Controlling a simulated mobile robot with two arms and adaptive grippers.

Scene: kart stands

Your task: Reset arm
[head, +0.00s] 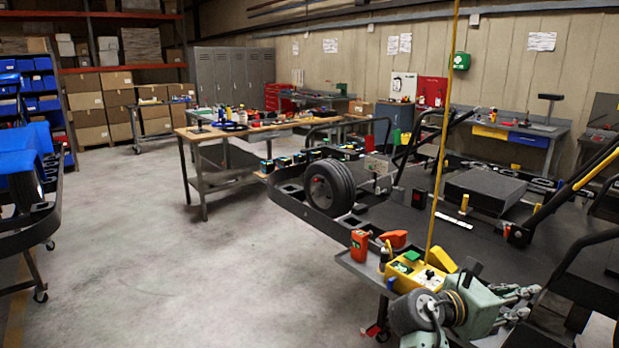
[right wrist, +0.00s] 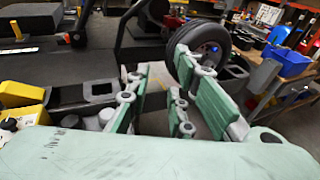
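My right gripper (head: 524,302) is at the lower right of the head view, beside the kart stand. Its pale green and grey fingers also show in the right wrist view (right wrist: 156,92). They are spread with a gap between them, and nothing is held. My right arm's pale green and dark wrist part shows behind the fingers, near the small side tray. My left gripper is not in view.
A kart (head: 420,222) with a black tyre (head: 329,187) fills the right side. A yellow box (head: 414,275) and an orange-red container (head: 360,245) are near my right arm. A workbench (head: 196,136) stands behind. The grey floor (head: 200,260) at left centre is clear.

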